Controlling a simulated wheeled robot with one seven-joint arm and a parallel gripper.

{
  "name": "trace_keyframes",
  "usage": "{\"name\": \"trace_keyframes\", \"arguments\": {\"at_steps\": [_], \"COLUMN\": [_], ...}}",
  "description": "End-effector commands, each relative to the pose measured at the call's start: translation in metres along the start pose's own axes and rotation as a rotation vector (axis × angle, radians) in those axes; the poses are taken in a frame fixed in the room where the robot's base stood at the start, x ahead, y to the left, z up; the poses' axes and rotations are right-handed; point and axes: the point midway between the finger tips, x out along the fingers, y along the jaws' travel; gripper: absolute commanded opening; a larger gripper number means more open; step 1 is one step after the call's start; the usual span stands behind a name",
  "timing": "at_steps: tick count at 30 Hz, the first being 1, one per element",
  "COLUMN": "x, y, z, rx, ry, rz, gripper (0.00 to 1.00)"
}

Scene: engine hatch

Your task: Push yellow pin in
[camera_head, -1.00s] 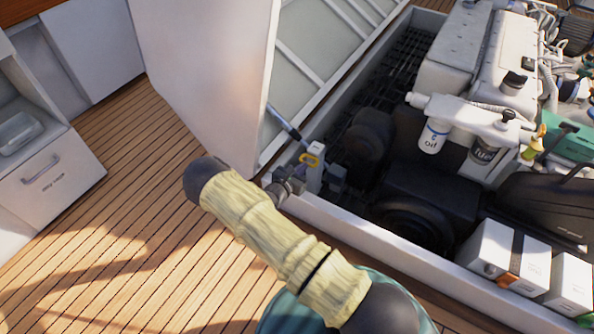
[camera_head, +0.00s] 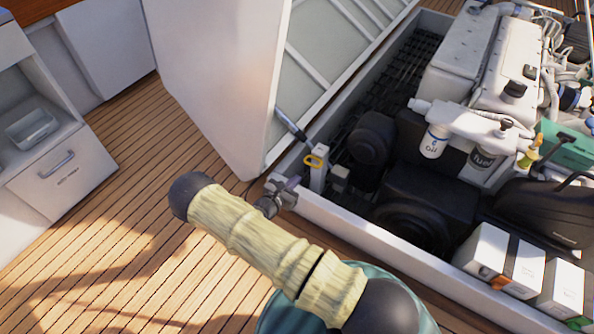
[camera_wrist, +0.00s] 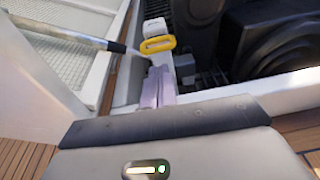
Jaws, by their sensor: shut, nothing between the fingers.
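The yellow pin (camera_head: 313,161) shows as a yellow loop handle on a small white post at the near corner of the engine hatch. It also shows in the wrist view (camera_wrist: 158,45), just beyond my fingertips, against the white block. My gripper (camera_head: 290,184) is at the hatch rim, just left of and below the pin. In the wrist view my gripper's fingers (camera_wrist: 158,82) are together with nothing between them, pointing toward the post below the yellow loop. A gap to the loop seems to show, but whether the fingers touch the post is unclear. The pin's shaft is hidden.
A grey strut (camera_head: 293,125) runs from the post up to the raised hatch lid (camera_head: 225,80). The hatch rim (camera_head: 370,237) borders the engine bay, with black machinery (camera_head: 415,195) inside. Wooden deck (camera_head: 110,160) lies open at the left.

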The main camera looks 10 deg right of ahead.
Motion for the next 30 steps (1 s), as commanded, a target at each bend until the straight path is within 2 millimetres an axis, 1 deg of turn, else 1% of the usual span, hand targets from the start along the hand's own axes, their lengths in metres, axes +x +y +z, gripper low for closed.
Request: {"name": "trace_keyframes", "arguments": {"at_steps": [1,3,6,9,13,27,30], "x": [-0.013,-0.03,-0.051,-0.063,-0.068,-0.067,-0.066], "y": [0.001,0.003,0.006,0.007,0.007,0.006,0.005], "z": [0.004,0.002,0.0,-0.002,-0.003,-0.003,0.0], "rx": [-0.003,-0.004,-0.007,-0.008,-0.009,-0.007,0.004], "ry": [0.002,0.002,0.002,0.002,0.002,0.002,0.006], "rz": [0.004,0.011,0.02,0.023,0.025,0.021,0.008], "gripper": [0.0,0.0,0.0,0.0,0.0,0.0,0.0]}}
